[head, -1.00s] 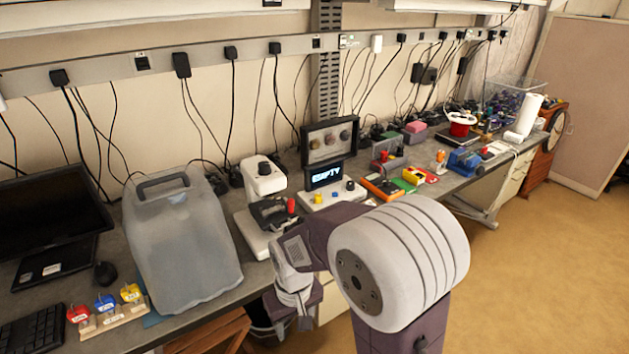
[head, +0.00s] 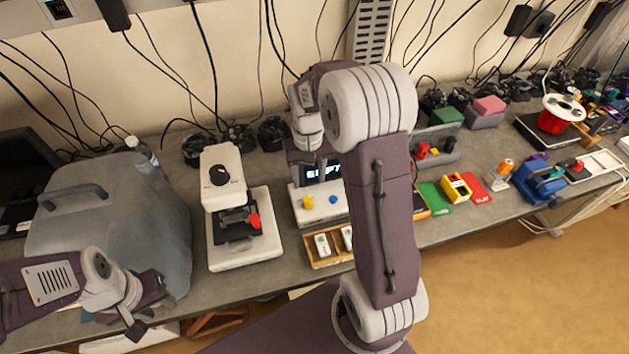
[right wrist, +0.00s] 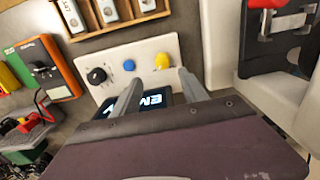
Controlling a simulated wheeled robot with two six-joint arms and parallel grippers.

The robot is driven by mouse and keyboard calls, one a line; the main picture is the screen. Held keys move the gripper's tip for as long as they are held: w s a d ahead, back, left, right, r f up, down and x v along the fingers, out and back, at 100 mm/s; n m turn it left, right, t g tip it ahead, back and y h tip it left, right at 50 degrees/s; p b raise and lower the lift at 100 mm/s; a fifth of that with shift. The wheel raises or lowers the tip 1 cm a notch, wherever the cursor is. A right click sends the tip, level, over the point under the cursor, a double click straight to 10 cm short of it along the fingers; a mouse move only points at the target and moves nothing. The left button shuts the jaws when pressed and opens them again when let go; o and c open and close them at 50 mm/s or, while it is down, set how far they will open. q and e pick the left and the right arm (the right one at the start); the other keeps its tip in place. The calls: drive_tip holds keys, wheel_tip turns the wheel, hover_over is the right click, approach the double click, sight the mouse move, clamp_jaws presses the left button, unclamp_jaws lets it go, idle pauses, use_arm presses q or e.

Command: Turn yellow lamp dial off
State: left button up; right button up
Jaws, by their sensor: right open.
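The yellow dial (head: 307,202) is a small knob on the front of a white control box (head: 297,218). A blue knob (head: 333,200) sits beside it, below a dark lit display (head: 318,174). In the right wrist view the yellow dial (right wrist: 162,61) stands just beyond my fingertips, with the blue knob (right wrist: 129,65) and a black knob (right wrist: 96,76) in line. My right gripper (right wrist: 161,84) is open and empty, its fingers apart over the display. In the head view my right arm hides part of the box. My left gripper (head: 143,312) is at lower left, its jaws unclear.
A wooden tray (head: 325,262) with white pieces lies in front of the box. Colored boxes, including a yellow one (head: 456,186), stand to the right.

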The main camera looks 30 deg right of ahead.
sight(308, 199)
drive_tip(key=shift+s+a+r, duration=0.15)
drive_tip(key=shift+a, duration=0.25)
drive_tip(key=shift+a+f, duration=0.2)
drive_tip(key=shift+a, duration=0.1)
drive_tip(key=f, duration=0.5)
drive_tip(key=d+f, duration=0.1)
drive_tip(key=f, duration=0.2)
drive_tip(key=shift+p, duration=0.3)
drive_tip(key=shift+a+f, duration=0.25)
drive_tip(key=shift+f, duration=0.1)
drive_tip(key=shift+d, duration=0.15)
drive_tip(key=c, duration=0.4)
clamp_jaws()
